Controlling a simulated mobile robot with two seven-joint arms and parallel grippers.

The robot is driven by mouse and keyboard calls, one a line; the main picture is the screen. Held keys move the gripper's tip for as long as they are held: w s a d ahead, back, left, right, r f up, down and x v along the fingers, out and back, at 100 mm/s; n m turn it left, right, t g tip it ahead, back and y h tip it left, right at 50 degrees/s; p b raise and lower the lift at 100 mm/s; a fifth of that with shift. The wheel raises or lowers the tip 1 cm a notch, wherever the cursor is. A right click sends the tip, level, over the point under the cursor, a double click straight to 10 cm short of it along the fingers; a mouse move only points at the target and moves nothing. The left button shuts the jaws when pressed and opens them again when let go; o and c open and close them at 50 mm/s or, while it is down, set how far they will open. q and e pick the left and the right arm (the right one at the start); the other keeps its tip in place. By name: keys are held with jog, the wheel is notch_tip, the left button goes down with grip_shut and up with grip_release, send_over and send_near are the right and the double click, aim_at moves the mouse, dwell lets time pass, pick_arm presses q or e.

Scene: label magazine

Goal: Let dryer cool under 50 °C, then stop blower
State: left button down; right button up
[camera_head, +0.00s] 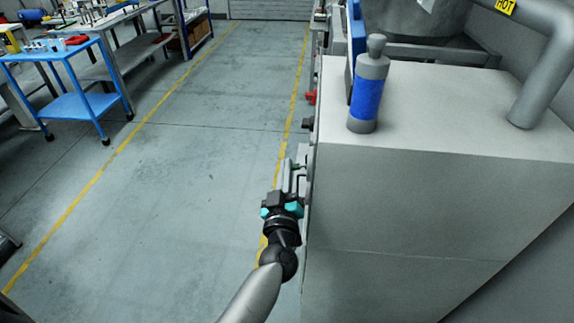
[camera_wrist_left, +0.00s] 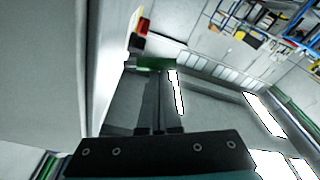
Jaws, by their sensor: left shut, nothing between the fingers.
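The grey cabinet (camera_head: 420,235), which seems to be the dryer's housing, fills the right of the head view. Its control face is turned away, so I see no temperature reading. My left gripper (camera_head: 296,168) is shut and empty beside that face. In the left wrist view the closed fingers (camera_wrist_left: 158,85) point at a green part (camera_wrist_left: 155,63); I cannot tell whether they touch it. A red part (camera_wrist_left: 141,27) with yellow beside it lies beyond. Red (camera_head: 311,97) and black (camera_head: 307,124) parts stick out from the cabinet's left side. My right gripper is not in view.
A blue and grey bottle (camera_head: 367,90) stands on the cabinet top. A grey pipe (camera_head: 546,80) with a yellow HOT label (camera_head: 506,6) rises at the right. A blue cart (camera_head: 75,100) is at the upper left. The floor between yellow lines is clear.

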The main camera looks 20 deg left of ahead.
pick_arm(q)
jog(key=shift+f+n, duration=0.3)
jog(key=shift+n, duration=0.2)
jog(key=shift+f, duration=0.1)
jog(key=shift+d, duration=0.1)
dwell(0.4)
